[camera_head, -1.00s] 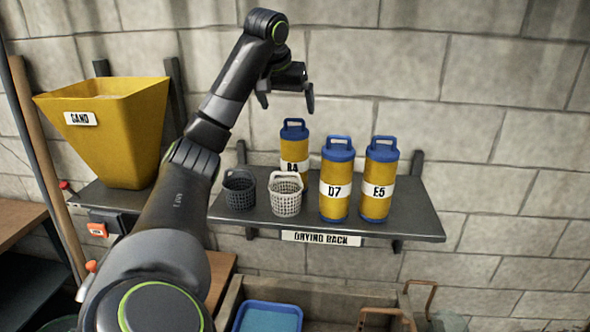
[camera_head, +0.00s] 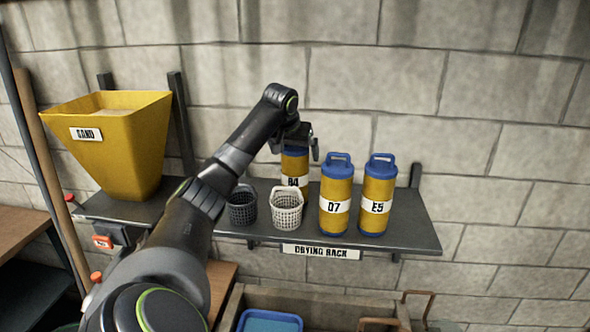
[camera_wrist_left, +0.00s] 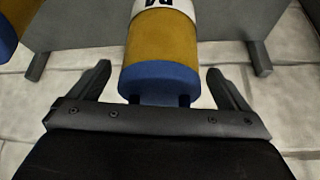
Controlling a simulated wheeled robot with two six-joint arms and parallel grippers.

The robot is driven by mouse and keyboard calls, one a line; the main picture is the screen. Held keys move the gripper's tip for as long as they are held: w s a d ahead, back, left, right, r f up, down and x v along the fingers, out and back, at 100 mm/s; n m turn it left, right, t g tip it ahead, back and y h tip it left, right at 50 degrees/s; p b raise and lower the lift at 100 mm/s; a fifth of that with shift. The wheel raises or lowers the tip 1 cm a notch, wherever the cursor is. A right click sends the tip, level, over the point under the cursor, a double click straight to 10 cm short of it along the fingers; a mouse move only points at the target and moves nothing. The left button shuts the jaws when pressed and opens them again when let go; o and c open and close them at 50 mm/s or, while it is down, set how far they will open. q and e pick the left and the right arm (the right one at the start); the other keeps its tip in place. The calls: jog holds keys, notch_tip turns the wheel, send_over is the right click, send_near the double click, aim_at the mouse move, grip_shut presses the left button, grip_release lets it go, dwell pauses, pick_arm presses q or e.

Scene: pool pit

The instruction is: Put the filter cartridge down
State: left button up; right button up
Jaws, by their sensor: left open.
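A yellow filter cartridge with a blue cap (camera_head: 295,167), its label seeming to read B4, stands upright at the back of the drying rack shelf (camera_head: 395,232). My left gripper (camera_head: 295,150) is open at its top, and the gripper hides the cartridge's handle. In the left wrist view the cartridge's blue end (camera_wrist_left: 160,82) sits between the two spread fingers (camera_wrist_left: 158,75), with a gap on each side. Two more cartridges, D7 (camera_head: 335,190) and E5 (camera_head: 377,190), stand upright to the right, nearer the shelf front. My right gripper is not in view.
A dark basket (camera_head: 242,208) and a white basket (camera_head: 286,210) stand on the shelf left of D7. A yellow sand hopper (camera_head: 120,150) is at the left. Below are a blue tray (camera_head: 270,321) and a wooden crate. The shelf's right end is clear.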

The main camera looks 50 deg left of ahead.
pick_arm(q)
jog(key=shift+w+a+f, duration=0.15)
jog(key=shift+w+f, duration=0.15)
jog(key=shift+f, duration=0.25)
jog(key=c, duration=1.6)
jog(key=shift+r, duration=0.1)
jog(key=shift+c, duration=1)
